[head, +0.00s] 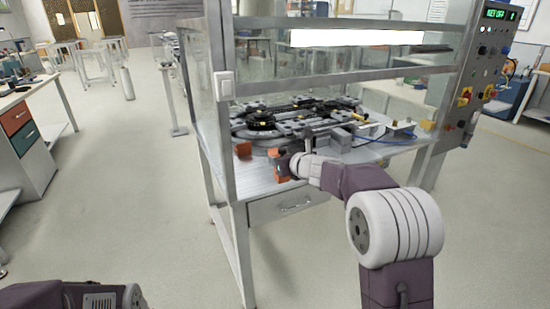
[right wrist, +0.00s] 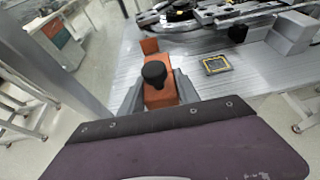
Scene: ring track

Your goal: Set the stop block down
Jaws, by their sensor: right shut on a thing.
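The stop block, an orange block with a black knob, is between the fingers of my right gripper (right wrist: 152,98) in the right wrist view (right wrist: 163,95). The gripper is shut on it. In the head view the block (head: 280,179) shows beside my right gripper (head: 284,168), at the front edge of the bench. I cannot tell whether its underside touches the bench top. A yellow-and-black bordered rectangle (right wrist: 217,65) lies on the bench to the right of the block. My left arm shows at the bottom left of the head view; its gripper is not visible.
A second orange block (head: 243,150) stands near the bench's left post; it also shows in the right wrist view (right wrist: 149,46). The ring track (head: 262,122) fills the bench behind. A grey block (right wrist: 292,33) stands at right. The bench frame has metal posts and clear panels.

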